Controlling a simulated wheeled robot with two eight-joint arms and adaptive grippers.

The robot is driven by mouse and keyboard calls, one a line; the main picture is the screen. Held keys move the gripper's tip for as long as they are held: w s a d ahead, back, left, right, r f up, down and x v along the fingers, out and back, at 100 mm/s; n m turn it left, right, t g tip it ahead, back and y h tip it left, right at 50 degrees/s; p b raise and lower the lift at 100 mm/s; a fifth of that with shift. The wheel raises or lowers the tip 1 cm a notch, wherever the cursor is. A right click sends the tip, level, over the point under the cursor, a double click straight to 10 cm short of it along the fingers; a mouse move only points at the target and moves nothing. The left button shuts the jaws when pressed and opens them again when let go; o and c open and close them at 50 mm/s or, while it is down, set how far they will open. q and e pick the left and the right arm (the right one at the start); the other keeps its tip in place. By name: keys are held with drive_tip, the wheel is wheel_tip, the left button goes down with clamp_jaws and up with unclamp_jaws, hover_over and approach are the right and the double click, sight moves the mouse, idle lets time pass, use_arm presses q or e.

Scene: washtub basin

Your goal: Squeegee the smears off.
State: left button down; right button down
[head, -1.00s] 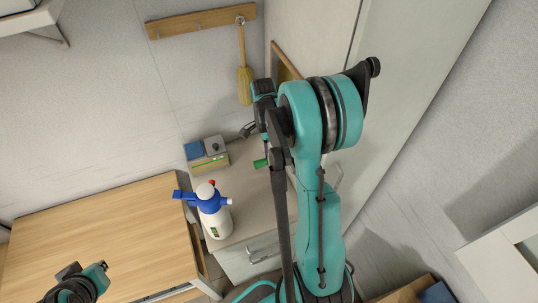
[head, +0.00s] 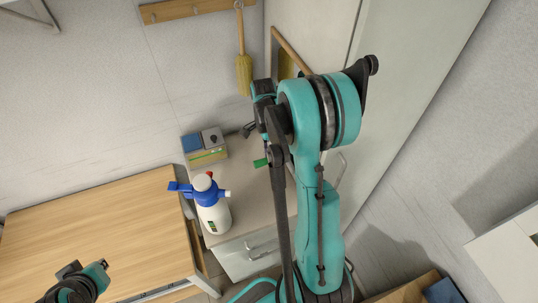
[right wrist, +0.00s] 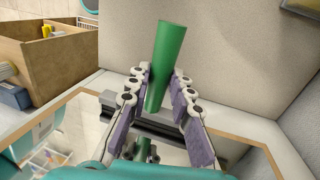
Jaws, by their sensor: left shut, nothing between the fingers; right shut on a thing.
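The squeegee's green handle (right wrist: 168,62) stands tilted between the purple-padded fingers of my right gripper (right wrist: 163,92), which is shut on it. A dark grey bar (right wrist: 150,122), seemingly its head, lies across a wood-framed mirror (right wrist: 110,115); I cannot tell whether it touches the glass. In the head view the green handle end (head: 261,163) shows beside my right arm, which hides most of the tool. The mirror's wooden frame (head: 290,48) shows behind that arm. I cannot make out any smears.
A white and blue spray bottle (head: 213,216) stands on the grey counter (head: 240,222). A blue and grey sponge box (head: 205,150) is behind it. A wooden table (head: 100,230) is at the left. A brush (head: 243,75) hangs from a wall rack.

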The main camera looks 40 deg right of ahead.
drive_tip(key=shift+w+a+b, duration=0.1)
drive_tip(key=shift+w+a, duration=0.25)
drive_tip(key=shift+a, duration=0.7)
drive_tip(key=shift+w+a+b, duration=0.15)
drive_tip(key=shift+w+a, duration=0.2)
drive_tip(key=shift+a, duration=0.75)
drive_tip(key=shift+w+a+b, duration=0.1)
drive_tip(key=shift+w+a, duration=0.25)
drive_tip(key=shift+a, duration=0.7)
